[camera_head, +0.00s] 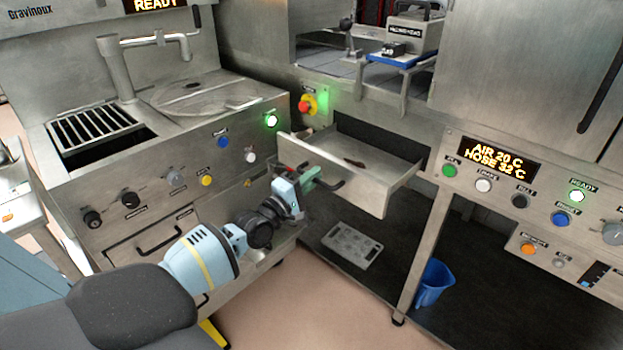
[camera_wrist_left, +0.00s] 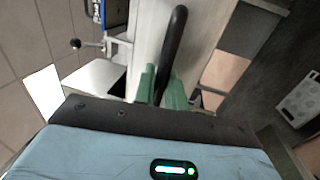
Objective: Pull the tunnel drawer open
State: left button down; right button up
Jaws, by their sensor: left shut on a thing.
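The tunnel drawer (camera_head: 370,192) is a steel drawer standing out from the opening under the middle counter. Its inside shows, with a small dark item on its floor. A black bar handle (camera_head: 328,186) is on its front; it also shows in the left wrist view as a dark curved bar (camera_wrist_left: 174,42). My left gripper (camera_head: 309,177) is at the handle's left part, with its green fingers shut on the bar. In the left wrist view the fingers (camera_wrist_left: 162,88) sit on either side of the handle's lower end. My right gripper is in neither view.
Below the drawer, a grey slotted plate (camera_head: 342,244) lies on the dark floor. A blue jug (camera_head: 433,283) stands by a steel leg (camera_head: 425,245). A control panel (camera_head: 530,185) is on the right, and a knobbed cabinet front (camera_head: 150,205) is close behind my left arm.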

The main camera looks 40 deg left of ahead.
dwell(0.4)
pick_arm(q)
jog(key=c, duration=1.5)
grip_release()
jog(key=shift+c, duration=0.2)
jog(key=shift+s, duration=0.15)
jog(key=v, duration=0.7)
jog(key=shift+s, duration=0.35)
